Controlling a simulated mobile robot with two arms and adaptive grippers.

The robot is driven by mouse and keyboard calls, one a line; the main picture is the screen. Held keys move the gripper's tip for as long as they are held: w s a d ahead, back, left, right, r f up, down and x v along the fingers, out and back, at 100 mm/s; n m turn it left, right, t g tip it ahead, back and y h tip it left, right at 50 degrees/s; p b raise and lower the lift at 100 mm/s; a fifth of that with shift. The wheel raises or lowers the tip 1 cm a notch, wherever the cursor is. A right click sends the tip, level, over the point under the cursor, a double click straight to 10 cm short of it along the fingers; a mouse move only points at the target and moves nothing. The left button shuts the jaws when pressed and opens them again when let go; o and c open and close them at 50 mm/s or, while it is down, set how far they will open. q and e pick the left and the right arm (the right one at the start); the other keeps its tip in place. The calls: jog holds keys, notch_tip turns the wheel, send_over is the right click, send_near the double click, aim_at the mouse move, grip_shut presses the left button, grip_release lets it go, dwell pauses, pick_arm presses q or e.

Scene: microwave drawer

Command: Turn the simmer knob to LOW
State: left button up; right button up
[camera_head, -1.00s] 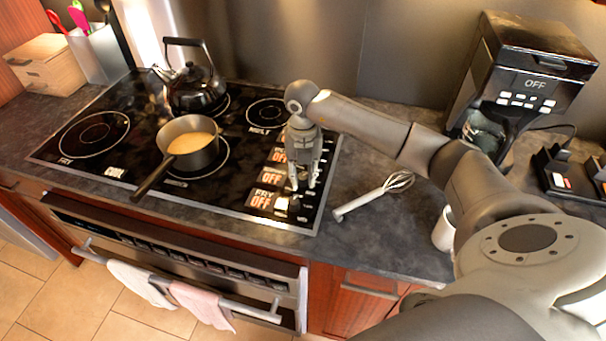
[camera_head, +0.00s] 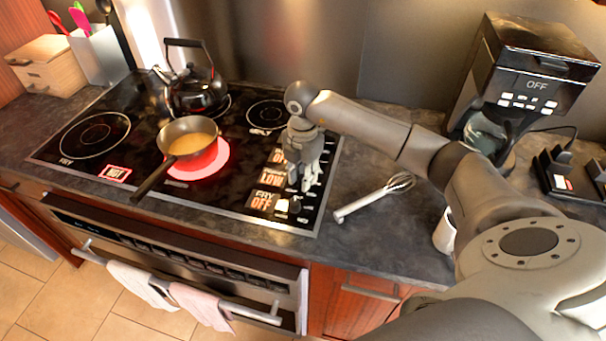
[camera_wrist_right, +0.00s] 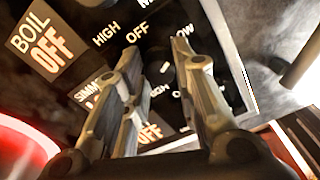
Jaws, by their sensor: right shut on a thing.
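My right gripper (camera_head: 300,183) reaches down to the control strip on the right of the cooktop (camera_head: 236,212). Its fingers are closed around the simmer knob, which is mostly hidden in the head view. In the right wrist view a dark knob (camera_wrist_right: 160,72) shows between the two fingers. The display (camera_head: 271,178) beside that knob reads LOW. The burner (camera_head: 214,160) under the pot (camera_head: 190,140) glows red, and a sign (camera_head: 115,173) at the front reads HOT. My left gripper is not in view.
The FRY display (camera_head: 265,200) below reads OFF; the BOIL display (camera_wrist_right: 48,45) also reads OFF. A whisk (camera_head: 375,197) lies on the counter to the right. A black kettle (camera_head: 197,92) stands at the back. A coffee maker (camera_head: 530,75) is at the right.

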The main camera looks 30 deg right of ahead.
jog(key=shift+w+m, duration=0.1)
jog(key=shift+m, duration=0.2)
jog(key=shift+r, duration=0.1)
jog(key=o, duration=1)
notch_tip(320, 180, up, 12)
jog(key=shift+f, duration=0.1)
dwell(0.5)
